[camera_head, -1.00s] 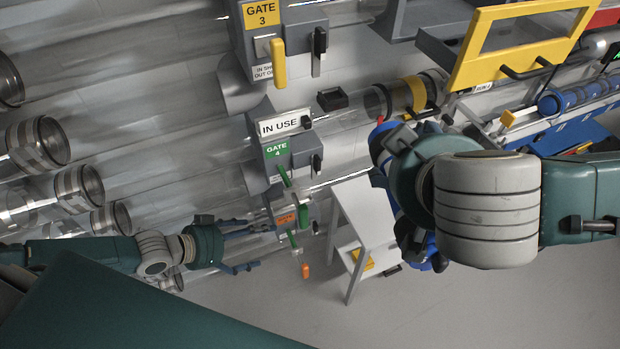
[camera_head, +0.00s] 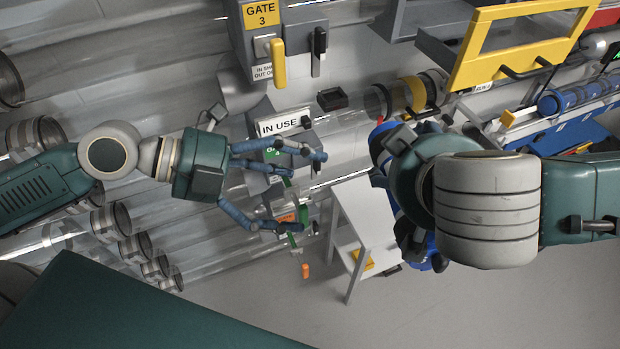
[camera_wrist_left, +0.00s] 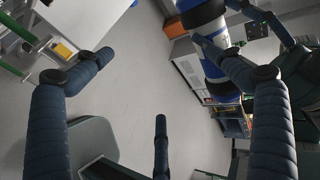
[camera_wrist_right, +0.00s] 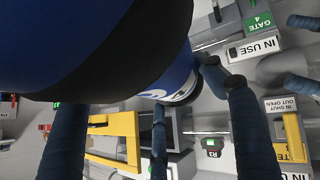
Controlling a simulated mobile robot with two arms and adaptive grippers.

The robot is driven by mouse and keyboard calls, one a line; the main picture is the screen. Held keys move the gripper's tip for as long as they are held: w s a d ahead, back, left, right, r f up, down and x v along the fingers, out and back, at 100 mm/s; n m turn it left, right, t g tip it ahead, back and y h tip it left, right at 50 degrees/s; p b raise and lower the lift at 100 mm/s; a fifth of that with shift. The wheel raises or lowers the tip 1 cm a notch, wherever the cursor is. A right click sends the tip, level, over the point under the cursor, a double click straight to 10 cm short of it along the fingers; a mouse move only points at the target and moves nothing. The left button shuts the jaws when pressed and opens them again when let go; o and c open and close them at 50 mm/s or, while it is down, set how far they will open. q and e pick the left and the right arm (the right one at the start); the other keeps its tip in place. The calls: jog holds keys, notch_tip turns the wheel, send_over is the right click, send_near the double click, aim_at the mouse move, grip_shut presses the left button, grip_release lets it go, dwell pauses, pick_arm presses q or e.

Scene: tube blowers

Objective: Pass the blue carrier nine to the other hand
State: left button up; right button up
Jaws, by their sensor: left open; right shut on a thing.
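The blue carrier (camera_head: 379,150) is a thick blue cylinder with white bands, mostly hidden behind my right gripper in the head view. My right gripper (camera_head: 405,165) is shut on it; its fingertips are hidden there. In the right wrist view the carrier (camera_wrist_right: 178,72) fills the upper left, close to the fingers. My left gripper (camera_head: 305,190) is open and empty, to the left of the carrier, with its fingers pointing right towards it. In the left wrist view the carrier (camera_wrist_left: 204,18) stands at the top, beyond the fingers and apart from them. No number is readable on it.
Gate boxes with levers, including the yellow gate 3 sign (camera_head: 261,13) and the IN USE sign (camera_head: 283,124), stand behind my left gripper. A white table (camera_head: 365,215) is below, between the grippers. Another blue carrier (camera_head: 550,104) lies on a rack at right. Clear tubes line the left wall.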

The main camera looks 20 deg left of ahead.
pick_arm(q)
jog(key=s+d+r+m+h, duration=0.1)
jog(key=s+d+r+h, duration=0.15)
jog(key=r, duration=0.35)
jog(key=s+f+x, duration=0.1)
jog(key=x, duration=1.1)
jog(key=shift+d+g, duration=0.4)
jog(key=shift+c, duration=0.3)
jog(key=shift+f, duration=0.1)
jog(key=c, duration=1.2)
pick_arm(e)
jog(key=shift+r, duration=0.1)
pick_arm(q)
jog(key=shift+c, duration=1.1)
pick_arm(e)
jog(key=o, duration=1.3)
jog(key=shift+o, duration=0.7)
